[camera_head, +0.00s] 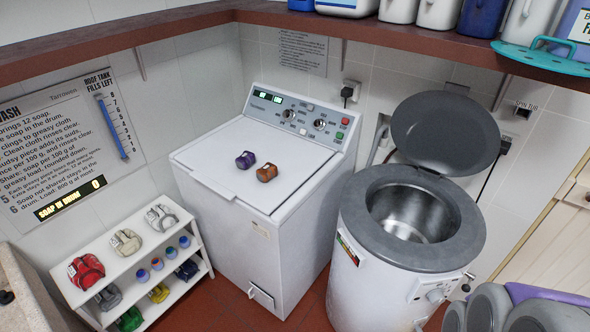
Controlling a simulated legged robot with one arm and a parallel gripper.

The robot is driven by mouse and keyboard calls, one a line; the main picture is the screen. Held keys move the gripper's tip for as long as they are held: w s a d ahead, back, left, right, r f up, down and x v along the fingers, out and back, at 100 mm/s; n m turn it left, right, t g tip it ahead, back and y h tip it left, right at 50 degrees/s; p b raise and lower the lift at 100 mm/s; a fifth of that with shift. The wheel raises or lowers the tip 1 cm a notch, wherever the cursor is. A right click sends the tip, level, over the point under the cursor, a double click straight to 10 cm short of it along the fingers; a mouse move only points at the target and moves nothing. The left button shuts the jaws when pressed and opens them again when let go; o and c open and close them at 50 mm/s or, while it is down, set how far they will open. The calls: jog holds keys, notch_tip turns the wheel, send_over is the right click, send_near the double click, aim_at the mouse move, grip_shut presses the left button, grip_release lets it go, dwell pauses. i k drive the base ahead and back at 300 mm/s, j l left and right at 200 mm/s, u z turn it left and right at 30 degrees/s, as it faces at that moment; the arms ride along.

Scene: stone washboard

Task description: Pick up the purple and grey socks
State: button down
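A small rolled purple bundle (246,160), which looks like the purple sock item, lies on the flat lid of the white washing machine (215,185). An orange-brown bundle (267,172) lies close to its right. On the white shelf rack (150,255) at the lower left, a light grey bundle (161,217) sits at the right of the top shelf. A darker grey bundle (109,297) sits lower on the left. I cannot tell which grey one is the sock.
The rack also holds red (86,271), beige (126,241) and other bundles. A round drum machine (412,250) stands open at right. A brown shelf (200,25) with bottles runs overhead. Grey rounded shapes (490,305) fill the lower right. A stone basin edge (30,290) is at far left.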

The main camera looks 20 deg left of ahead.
aim_at(246, 160)
jog(key=u, duration=0.45)
jog(key=i+j+u, duration=0.2)
jog(key=i+u, duration=0.15)
jog(key=i+j+u, duration=0.1)
jog(key=i+u, duration=0.25)
jog(key=i, duration=0.7)
